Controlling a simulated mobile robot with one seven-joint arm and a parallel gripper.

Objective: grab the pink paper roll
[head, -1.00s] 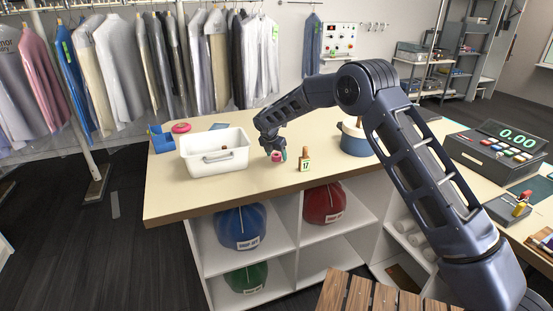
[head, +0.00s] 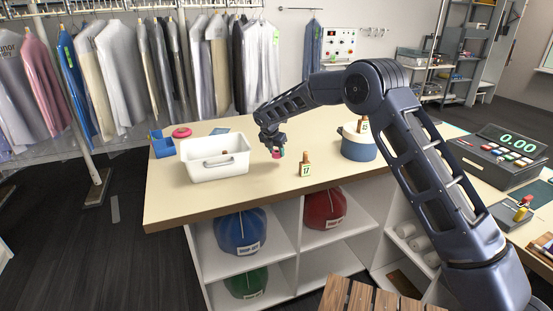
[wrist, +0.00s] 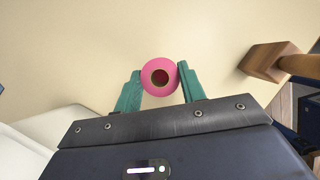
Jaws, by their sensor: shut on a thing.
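In the head view the roll (head: 276,155) shows as a small pink patch below my gripper (head: 277,151), above the table (head: 330,186). I cannot tell exactly how far it is above the tabletop.
A white bin (head: 215,155) stands just left of my gripper. A wooden block stamp marked 17 (head: 305,165) stands to the right. A blue pot (head: 357,146) is farther right. A blue holder (head: 161,145) and a pink ring (head: 181,132) sit at the back left.

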